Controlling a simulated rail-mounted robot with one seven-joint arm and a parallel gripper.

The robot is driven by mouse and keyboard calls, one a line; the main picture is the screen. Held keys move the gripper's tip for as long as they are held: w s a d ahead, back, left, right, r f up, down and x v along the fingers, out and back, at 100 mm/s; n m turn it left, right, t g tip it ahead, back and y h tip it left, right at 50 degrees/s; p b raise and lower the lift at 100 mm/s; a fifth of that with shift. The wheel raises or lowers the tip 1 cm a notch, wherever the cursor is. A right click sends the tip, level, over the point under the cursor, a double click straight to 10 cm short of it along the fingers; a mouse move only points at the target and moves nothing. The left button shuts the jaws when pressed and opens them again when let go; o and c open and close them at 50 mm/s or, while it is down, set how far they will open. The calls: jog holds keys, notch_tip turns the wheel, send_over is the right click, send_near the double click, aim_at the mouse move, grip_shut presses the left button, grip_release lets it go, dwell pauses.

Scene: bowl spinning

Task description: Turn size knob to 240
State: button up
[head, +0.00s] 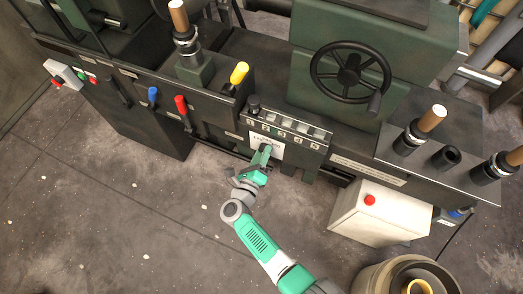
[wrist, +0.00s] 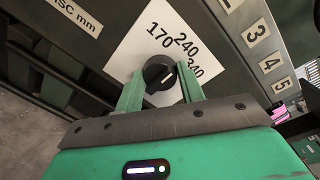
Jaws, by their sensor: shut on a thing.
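The size knob (wrist: 158,72) is round and black, on a white plate (wrist: 140,50) marked 170, 240 and 340. In the head view, my gripper (head: 265,151) reaches the white plate (head: 267,145) on the machine front and hides the knob.
A row of numbered labels (wrist: 255,40) runs right of the plate. In the head view, a handwheel (head: 350,72) stands above right, red (head: 182,106) and yellow (head: 239,73) levers are left, and a white box with a red button (head: 370,200) is lower right.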

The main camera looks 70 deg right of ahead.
dwell(0.4)
jog(key=o, duration=1)
jog(key=shift+c, duration=0.2)
jog(key=a+p, duration=0.2)
jog(key=a, duration=0.6)
jog(key=shift+r+p, duration=0.2)
jog(key=shift+p, duration=0.1)
jog(key=shift+d, duration=0.1)
